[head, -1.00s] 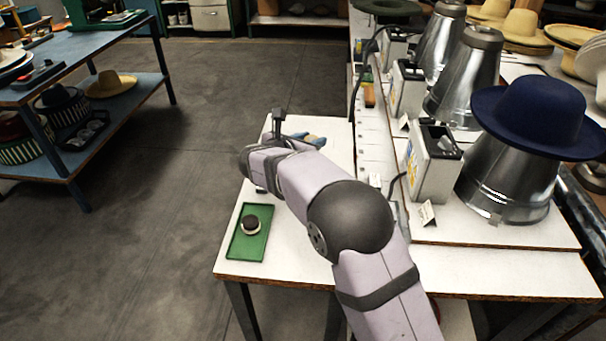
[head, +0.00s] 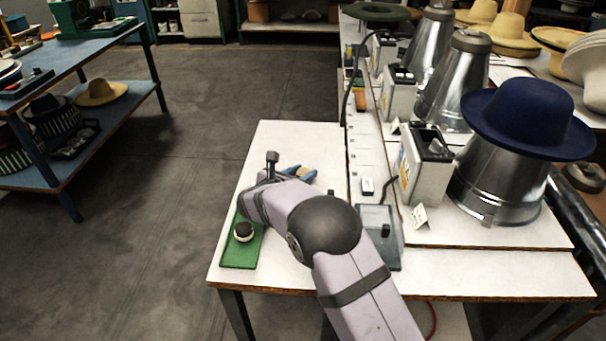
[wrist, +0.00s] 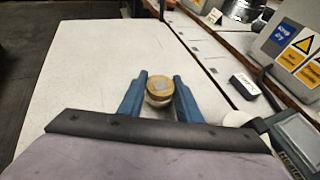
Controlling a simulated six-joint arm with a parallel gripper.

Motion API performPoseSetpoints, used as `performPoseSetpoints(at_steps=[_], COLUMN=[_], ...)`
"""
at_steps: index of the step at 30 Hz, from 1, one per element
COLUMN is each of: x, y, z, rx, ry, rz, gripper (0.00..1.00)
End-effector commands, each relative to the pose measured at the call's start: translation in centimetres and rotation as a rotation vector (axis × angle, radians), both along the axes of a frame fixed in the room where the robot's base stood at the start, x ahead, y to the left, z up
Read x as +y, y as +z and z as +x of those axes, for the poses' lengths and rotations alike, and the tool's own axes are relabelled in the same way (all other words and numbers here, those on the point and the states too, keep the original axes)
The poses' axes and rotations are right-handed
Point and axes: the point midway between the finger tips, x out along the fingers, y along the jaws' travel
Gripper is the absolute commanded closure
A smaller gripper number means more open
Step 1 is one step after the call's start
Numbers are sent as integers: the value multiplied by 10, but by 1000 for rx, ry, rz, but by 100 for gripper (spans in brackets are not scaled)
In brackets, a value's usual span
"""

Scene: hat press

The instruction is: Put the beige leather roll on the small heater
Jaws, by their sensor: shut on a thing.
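My gripper (wrist: 160,92) has its blue fingers shut on the beige leather roll (wrist: 158,85), a short upright cylinder with a grey patch on its top. The gripper also shows in the head view (head: 300,172), over the white table, with part of the roll visible between the fingers. A grey-blue unit with a black knob (head: 380,250) stands at the table's right front, right of my arm; its edge shows in the wrist view (wrist: 296,135). The gap under the roll is not clear.
A green tray (head: 240,258) with a dark-topped round thing (head: 243,231) lies at the table's left front. A grey control box (head: 428,170) and a metal cone with a blue hat (head: 528,118) stand farther right.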

Motion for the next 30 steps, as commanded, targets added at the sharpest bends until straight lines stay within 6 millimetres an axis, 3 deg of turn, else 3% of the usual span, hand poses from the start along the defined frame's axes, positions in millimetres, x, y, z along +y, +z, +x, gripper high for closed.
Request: performPoseSetpoints(at_steps=[13,14,16,30], x=[0,0,0,2], y=[-7,-7,-6,-1], z=[0,0,0,-3], rx=[-1,0,0,-2], ry=[0,0,0,1], rz=[0,1,1,1], gripper=[90,64,50,50])
